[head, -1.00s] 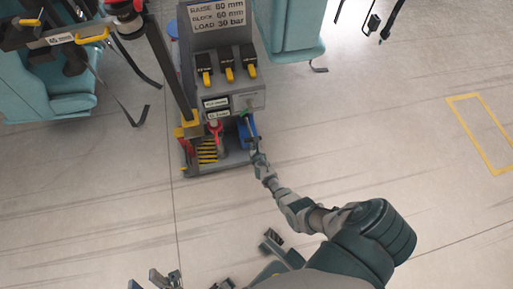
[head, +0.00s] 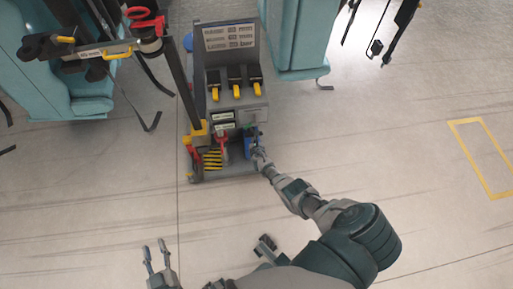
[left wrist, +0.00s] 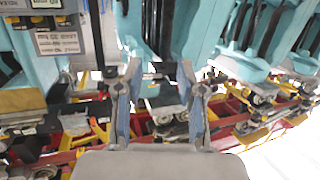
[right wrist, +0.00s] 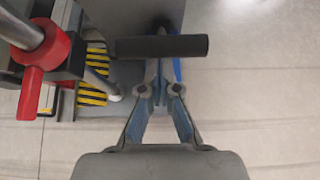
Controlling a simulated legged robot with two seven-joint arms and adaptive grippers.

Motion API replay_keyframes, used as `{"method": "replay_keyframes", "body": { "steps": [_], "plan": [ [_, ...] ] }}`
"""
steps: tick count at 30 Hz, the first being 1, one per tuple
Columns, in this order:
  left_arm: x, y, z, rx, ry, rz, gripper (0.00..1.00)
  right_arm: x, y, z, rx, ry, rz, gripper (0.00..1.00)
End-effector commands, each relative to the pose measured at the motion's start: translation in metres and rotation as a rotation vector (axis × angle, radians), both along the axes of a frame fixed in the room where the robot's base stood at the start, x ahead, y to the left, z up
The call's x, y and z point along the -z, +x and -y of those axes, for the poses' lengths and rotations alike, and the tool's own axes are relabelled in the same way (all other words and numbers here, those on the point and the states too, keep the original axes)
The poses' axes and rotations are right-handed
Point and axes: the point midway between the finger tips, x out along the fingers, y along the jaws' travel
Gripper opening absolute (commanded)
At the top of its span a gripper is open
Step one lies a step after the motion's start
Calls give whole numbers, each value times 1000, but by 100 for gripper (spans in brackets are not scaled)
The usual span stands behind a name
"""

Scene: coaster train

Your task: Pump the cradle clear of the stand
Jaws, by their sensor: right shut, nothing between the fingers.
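A grey wheeled pump unit (head: 240,110) with a sign panel and three yellow-tipped levers stands at top centre in the head view. A black cylindrical grip (right wrist: 160,47), probably the pump handle, lies crosswise just beyond the fingertips of my right gripper (right wrist: 160,95). That gripper (head: 261,158) is shut and empty at the unit's lower right corner; contact with the grip cannot be told. A labelled black arm with a yellow handle (head: 118,50) is at upper left; whether it belongs to the cradle or stand is unclear. My left gripper (head: 158,254) is open and empty, low in the head view.
A red clamp lever (right wrist: 31,75) on a metal post and a yellow-black striped patch (right wrist: 93,80) are left of the grip. Teal seats (head: 295,40) flank the unit.

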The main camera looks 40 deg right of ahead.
Motion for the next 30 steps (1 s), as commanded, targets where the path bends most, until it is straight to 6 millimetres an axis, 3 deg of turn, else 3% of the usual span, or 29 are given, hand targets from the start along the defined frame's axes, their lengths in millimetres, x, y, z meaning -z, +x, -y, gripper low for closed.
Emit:
{"method": "replay_keyframes", "body": {
  "steps": [1,9,30],
  "plan": [
    [1,-1,-1,-1,8,-22,39,-11,8,3,0,-3,9,0],
    [13,-6,-4,-2,28,-98,39,-21,18,10,1,-3,6,0],
    [15,-7,-5,-2,29,-105,39,-17,13,12,1,-2,2,0]
  ]
}}
